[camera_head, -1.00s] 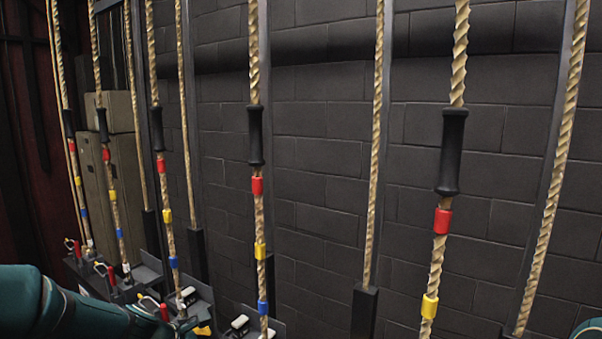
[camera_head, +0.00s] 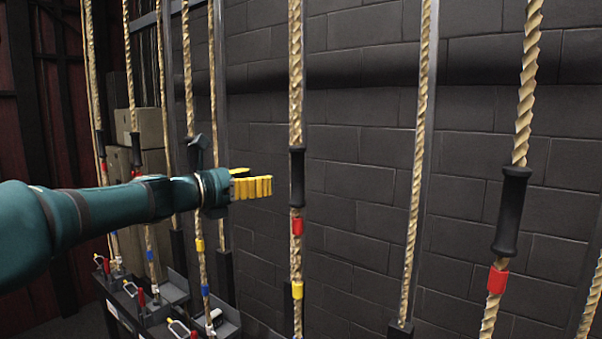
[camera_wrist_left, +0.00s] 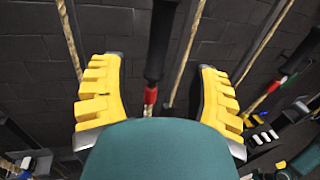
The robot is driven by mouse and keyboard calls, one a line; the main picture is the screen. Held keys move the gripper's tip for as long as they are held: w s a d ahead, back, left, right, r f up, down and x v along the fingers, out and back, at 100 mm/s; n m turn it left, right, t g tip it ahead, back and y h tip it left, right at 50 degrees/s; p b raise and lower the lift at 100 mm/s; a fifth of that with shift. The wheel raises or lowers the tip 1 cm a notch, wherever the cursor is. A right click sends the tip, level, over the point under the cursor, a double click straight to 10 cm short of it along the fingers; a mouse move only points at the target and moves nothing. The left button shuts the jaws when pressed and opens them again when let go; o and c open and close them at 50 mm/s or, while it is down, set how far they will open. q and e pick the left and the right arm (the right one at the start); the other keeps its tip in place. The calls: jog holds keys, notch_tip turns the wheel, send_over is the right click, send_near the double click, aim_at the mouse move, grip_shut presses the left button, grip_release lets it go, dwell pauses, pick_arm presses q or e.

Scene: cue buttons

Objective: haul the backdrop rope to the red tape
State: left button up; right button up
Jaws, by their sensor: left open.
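Several tan ropes hang in a row, with black grip sleeves and coloured tape bands. I cannot tell by label which is the backdrop rope. The rope nearest my left gripper has a black sleeve (camera_head: 297,177), red tape (camera_head: 297,227) below it and yellow tape (camera_head: 297,290) lower down. My left gripper (camera_head: 258,186), with yellow fingers, is open just left of that sleeve in the head view. In the left wrist view, a black sleeve (camera_wrist_left: 159,40) and red tape (camera_wrist_left: 150,96) show between the spread fingers, apparently untouched. My right gripper is out of view.
Another rope with a black sleeve (camera_head: 511,212) and red tape (camera_head: 497,280) hangs at right. A plain rope (camera_head: 420,150) hangs between. Red-handled rope locks (camera_head: 141,298) stand low left. A dark block wall (camera_head: 360,160) lies behind, with beige cases (camera_head: 152,140) far left.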

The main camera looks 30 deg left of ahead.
aim_at(292, 176)
pick_arm(q)
jog(key=p+x, duration=0.1)
jog(key=x, duration=0.9)
jog(key=shift+w+d, duration=0.2)
jog(key=shift+w, duration=0.15)
jog(key=shift+o, duration=0.2)
grip_shut()
jog(key=shift+s+f, duration=0.1)
jog(key=shift+f, duration=0.05)
